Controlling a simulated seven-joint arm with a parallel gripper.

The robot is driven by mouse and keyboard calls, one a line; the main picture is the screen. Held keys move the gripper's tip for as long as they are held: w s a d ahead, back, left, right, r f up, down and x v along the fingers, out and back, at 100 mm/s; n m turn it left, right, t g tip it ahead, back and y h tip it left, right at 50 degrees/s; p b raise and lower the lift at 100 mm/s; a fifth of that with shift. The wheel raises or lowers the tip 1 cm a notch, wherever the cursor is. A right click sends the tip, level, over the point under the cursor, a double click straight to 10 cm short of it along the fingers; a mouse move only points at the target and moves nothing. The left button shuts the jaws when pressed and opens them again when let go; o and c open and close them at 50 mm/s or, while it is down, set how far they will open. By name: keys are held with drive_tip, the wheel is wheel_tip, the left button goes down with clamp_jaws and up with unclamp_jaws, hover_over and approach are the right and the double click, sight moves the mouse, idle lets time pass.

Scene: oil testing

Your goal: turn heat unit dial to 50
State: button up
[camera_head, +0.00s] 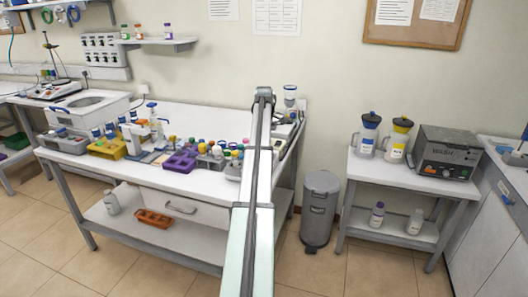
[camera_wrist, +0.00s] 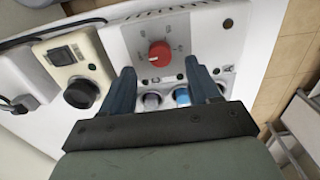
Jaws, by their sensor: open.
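A red round dial (camera_wrist: 160,54) sits on the white front panel of the heat unit (camera_wrist: 205,22) in the wrist view. Small marks surround the dial, but the numbers and its setting are too small to read. My gripper (camera_wrist: 160,68) is open, with one dark blue finger to the lower left of the dial and one to its lower right. The dial shows in the gap between the fingertips, a little beyond them. I cannot tell whether either finger touches it. In the head view my arm hides part of the bench, and I cannot make out the dial there.
A cream box with a black knob (camera_wrist: 82,93) stands left of the panel. In the head view the white bench (camera_head: 190,115) holds several racks and bottles. A grey bin (camera_head: 320,205) and a side table with a grey device (camera_head: 447,152) stand to the right.

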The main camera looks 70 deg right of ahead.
drive_tip(key=shift+f, duration=2.15)
drive_tip(key=shift+c, duration=0.2)
drive_tip(key=c, duration=1)
